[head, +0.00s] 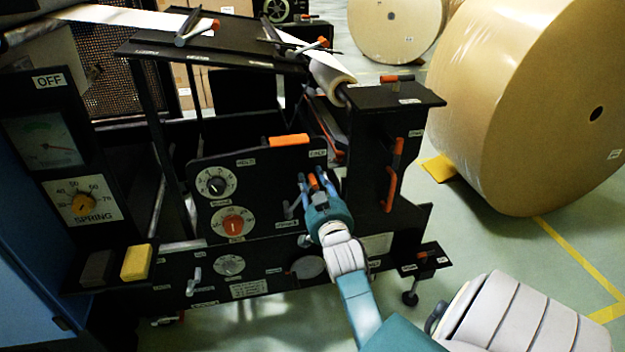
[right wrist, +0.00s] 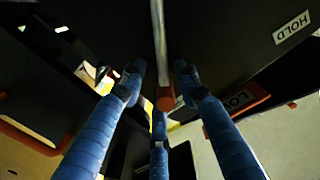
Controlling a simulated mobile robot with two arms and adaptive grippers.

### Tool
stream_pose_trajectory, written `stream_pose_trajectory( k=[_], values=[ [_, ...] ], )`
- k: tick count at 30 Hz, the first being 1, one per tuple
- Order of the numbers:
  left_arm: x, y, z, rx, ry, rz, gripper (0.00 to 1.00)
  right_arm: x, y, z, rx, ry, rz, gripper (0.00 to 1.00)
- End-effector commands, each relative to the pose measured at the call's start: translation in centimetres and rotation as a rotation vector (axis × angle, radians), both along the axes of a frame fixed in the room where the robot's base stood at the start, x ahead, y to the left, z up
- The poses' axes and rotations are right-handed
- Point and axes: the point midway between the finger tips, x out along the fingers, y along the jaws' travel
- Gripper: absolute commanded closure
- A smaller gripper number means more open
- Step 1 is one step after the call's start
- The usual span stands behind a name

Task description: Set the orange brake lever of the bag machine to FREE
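The black bag machine (head: 262,183) fills the middle of the head view. My right gripper (head: 313,184) is at its front panel, with an orange lever tip (head: 313,181) showing between the fingers. In the right wrist view, a grey lever rod with an orange-red end (right wrist: 165,101) stands between my blue fingers (right wrist: 160,82). The fingers are spread, with gaps visible on both sides of the rod. A HOLD label (right wrist: 292,27) is at the upper right there. I cannot read a FREE label in either view. My left gripper is not in view.
Another orange handle (head: 289,140) tops the panel, and an orange pull (head: 390,188) is on the right post. Dials (head: 217,183) sit left of my gripper. A large kraft roll (head: 535,105) stands at right.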

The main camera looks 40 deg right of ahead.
Motion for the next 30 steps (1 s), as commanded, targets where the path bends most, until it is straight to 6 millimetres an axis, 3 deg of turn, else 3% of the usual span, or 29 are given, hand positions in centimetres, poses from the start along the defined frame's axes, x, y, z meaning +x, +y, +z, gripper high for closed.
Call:
stream_pose_trajectory(
  k=[9, 21, 30],
  values=[
    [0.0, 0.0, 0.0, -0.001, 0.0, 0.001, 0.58, -0.2, 0.2, 0.3, -0.004, -0.005, 0.001, 0.67],
    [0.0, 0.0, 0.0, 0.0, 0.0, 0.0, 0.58, -5.4, 3.3, 0.1, -0.001, -0.002, 0.001, 0.67],
    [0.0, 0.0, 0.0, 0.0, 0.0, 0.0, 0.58, -6.4, 3.9, 0.3, -0.003, -0.005, 0.0, 0.67]
  ],
)
